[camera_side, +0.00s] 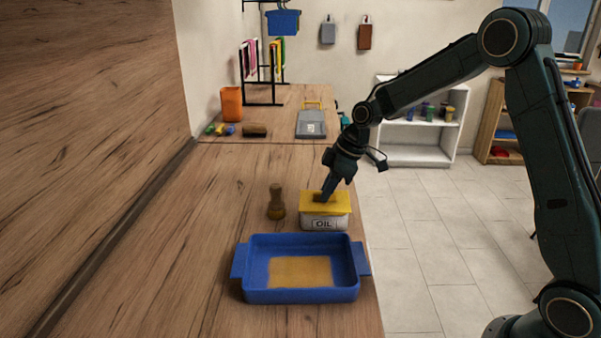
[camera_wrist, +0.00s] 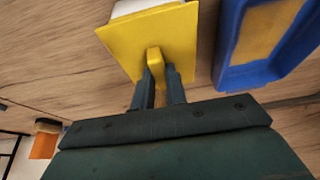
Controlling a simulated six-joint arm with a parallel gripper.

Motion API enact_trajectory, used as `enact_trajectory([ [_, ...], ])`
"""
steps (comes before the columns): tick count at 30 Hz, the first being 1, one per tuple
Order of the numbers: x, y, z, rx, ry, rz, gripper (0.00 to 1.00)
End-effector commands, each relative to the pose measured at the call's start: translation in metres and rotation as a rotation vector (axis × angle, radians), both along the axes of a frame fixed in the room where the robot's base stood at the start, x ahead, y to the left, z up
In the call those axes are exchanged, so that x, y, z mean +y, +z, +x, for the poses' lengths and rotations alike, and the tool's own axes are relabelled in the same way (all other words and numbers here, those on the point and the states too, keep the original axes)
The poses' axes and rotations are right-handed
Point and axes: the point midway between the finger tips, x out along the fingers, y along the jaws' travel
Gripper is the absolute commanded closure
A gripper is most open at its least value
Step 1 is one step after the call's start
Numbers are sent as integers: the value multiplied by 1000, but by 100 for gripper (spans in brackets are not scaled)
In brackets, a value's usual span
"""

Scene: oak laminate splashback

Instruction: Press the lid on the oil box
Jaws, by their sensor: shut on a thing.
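The oil box (camera_side: 324,224) is a white box labelled OIL, standing on the wooden worktop behind the blue tray. Its yellow lid (camera_side: 340,199) lies over the top of the box; in the wrist view the lid (camera_wrist: 128,38) looks turned, with a white edge of the box (camera_wrist: 128,7) showing beyond it. My gripper (camera_side: 321,196) reaches down onto the lid from above. In the wrist view my gripper (camera_wrist: 158,72) is shut on the lid's small yellow knob. Whether the lid is fully seated all round I cannot tell.
A blue tray (camera_side: 300,296) with a yellowish bottom sits close in front of the box. A brown wooden peg-shaped object (camera_side: 276,203) stands just left of it. An orange container (camera_side: 231,104) and a grey case (camera_side: 311,123) stand farther back. The worktop's left side is clear.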

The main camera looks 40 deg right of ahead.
Motion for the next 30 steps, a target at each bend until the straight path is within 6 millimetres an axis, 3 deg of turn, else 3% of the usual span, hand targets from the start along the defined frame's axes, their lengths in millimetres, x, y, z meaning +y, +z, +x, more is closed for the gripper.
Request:
enact_trajectory([
  [26, 0, -3, 0, 0, 0, 0, 100],
  [27, 0, -3, 0, 0, 0, 0, 79],
  [30, 0, -3, 0, 0, 0, 0, 61],
])
